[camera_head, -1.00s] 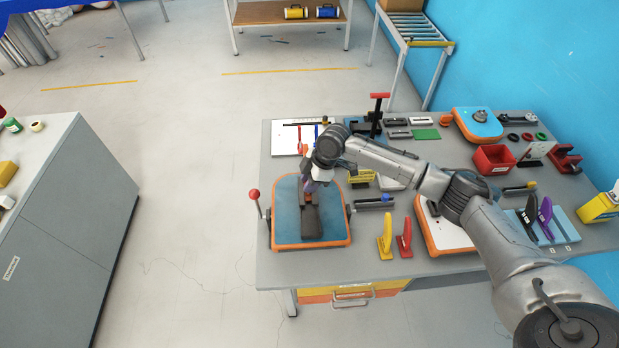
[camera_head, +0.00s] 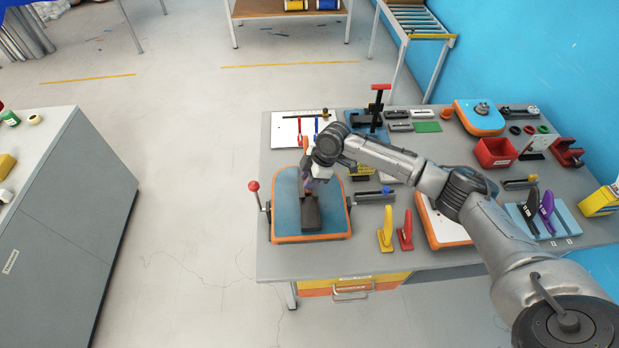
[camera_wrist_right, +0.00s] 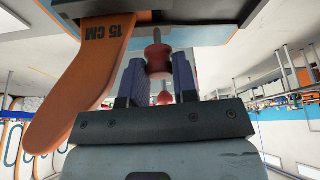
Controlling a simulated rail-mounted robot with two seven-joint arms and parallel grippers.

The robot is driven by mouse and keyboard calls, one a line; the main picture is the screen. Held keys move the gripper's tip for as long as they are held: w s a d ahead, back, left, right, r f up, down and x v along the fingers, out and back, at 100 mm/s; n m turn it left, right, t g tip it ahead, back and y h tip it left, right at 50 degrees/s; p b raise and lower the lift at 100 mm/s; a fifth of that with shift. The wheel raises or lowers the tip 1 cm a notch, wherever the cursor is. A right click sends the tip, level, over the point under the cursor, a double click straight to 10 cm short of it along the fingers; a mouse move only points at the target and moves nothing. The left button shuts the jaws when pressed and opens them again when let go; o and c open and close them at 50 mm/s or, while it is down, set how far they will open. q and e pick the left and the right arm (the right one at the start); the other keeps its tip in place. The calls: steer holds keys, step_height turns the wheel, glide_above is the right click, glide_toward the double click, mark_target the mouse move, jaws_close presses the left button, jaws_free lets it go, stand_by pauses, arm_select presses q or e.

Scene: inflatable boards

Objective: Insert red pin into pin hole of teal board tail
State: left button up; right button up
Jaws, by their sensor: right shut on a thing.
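The teal board (camera_head: 287,212) with orange edges lies at the near left of the grey table, with a dark block (camera_head: 311,213) on it. My right gripper (camera_head: 312,184) is over the board at the far end of this block. In the right wrist view, its purple-padded fingers (camera_wrist_right: 157,84) are shut on the red pin (camera_wrist_right: 158,57), a spool-like piece. The pin's narrow end points at the dark surface at the top of that view. I cannot tell whether it has entered a hole, and the pin hole is hidden. My left gripper is out of view.
An orange fin marked 15 CM (camera_wrist_right: 107,70) stands close beside the gripper. A red-knobbed lever (camera_head: 253,186) is left of the board. Yellow (camera_head: 386,232) and red (camera_head: 405,232) upright pieces stand to its right, before another board (camera_head: 437,230).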

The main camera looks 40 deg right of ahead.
steer(key=shift+p, duration=0.3)
steer(key=shift+p, duration=0.3)
stand_by(0.6)
stand_by(0.6)
steer(key=shift+p, duration=0.35)
stand_by(0.4)
steer(key=shift+f+b, duration=0.4)
steer(key=shift+f, duration=0.4)
steer(key=shift+f+b, duration=0.45)
steer(key=shift+f, duration=0.45)
steer(key=shift+r, duration=0.15)
